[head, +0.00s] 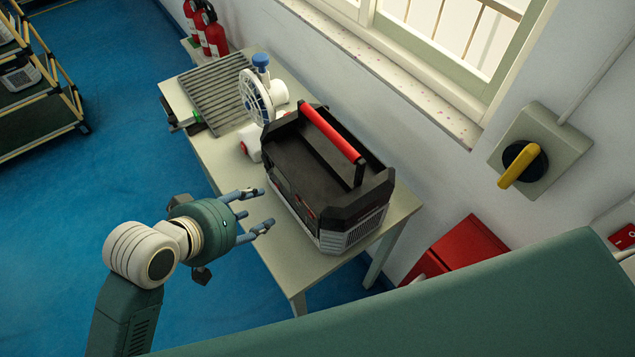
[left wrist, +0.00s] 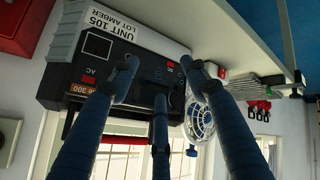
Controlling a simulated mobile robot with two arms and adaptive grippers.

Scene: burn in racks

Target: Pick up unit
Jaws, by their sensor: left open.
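The unit (head: 325,175) is a black and grey box with a red top handle (head: 331,132). It stands upright on a pale table (head: 408,203). In the left wrist view the unit (left wrist: 75,60) appears upside down, its front panel reading "UNIT 105 LOT AMBER". My left gripper (head: 266,208) is open and empty, just left of the unit, with its fingers pointing at the front panel. In the left wrist view its fingers (left wrist: 158,75) spread in front of the panel; contact cannot be told. My right gripper is not in view.
A white and blue fan (head: 258,92) stands behind the unit, with a grey ribbed panel (head: 212,95) beyond. Fire extinguishers (head: 213,35) stand at the far end. A red box (head: 458,248) is right of the table. Blue floor (head: 110,160) is open at left.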

